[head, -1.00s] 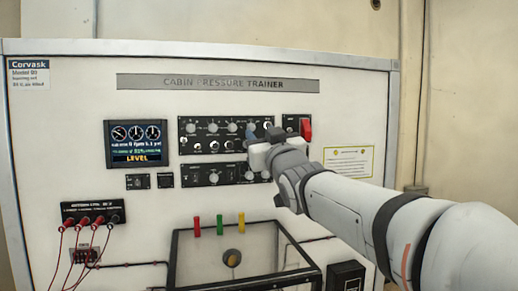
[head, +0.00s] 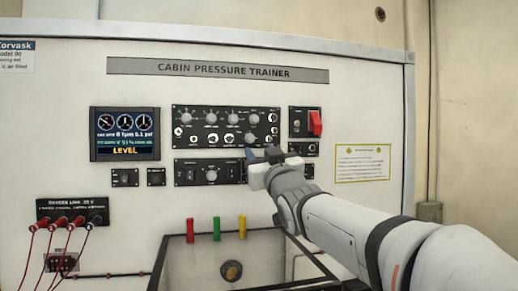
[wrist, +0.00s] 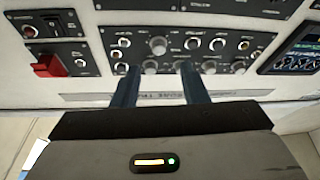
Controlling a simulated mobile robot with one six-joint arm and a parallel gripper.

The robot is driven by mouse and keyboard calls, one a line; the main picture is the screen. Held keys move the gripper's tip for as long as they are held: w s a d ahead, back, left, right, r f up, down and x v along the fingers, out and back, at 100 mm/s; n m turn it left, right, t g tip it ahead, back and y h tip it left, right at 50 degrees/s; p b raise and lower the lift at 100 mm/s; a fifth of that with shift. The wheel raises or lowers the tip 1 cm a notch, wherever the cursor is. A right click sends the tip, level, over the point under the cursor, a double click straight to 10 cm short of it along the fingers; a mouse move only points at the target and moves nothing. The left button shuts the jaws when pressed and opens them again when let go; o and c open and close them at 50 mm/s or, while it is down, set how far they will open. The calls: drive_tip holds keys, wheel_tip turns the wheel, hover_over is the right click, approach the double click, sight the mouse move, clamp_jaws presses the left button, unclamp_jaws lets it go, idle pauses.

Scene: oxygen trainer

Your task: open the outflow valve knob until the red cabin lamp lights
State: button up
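The upper black control panel (head: 242,109) holds a row of knobs, several small toggles and a larger grey knob (head: 251,139) at its lower right. That knob also shows in the wrist view (wrist: 158,46), beyond the gap between my fingers. A lower panel has another grey knob (head: 211,176). The labels are too small to tell which is the outflow valve knob. I cannot make out a lit red lamp. My gripper (head: 262,154) is just below the upper panel's right end. In the wrist view its blue fingers (wrist: 157,86) are apart, with nothing between them.
A red guarded switch (head: 315,122) stands out right of the upper panel. The display (head: 125,134) at left reads LEVEL. Coloured levers (head: 217,229) stand above a clear-fronted box; red cables (head: 63,238) hang at lower left. My arm covers the lower right.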

sight(252, 140)
drive_tip(key=p+x, duration=0.2)
drive_tip(key=x, duration=0.5)
drive_tip(key=shift+p, duration=0.35)
drive_tip(key=shift+d, duration=0.1)
drive_tip(key=shift+c, duration=0.3)
clamp_jaws()
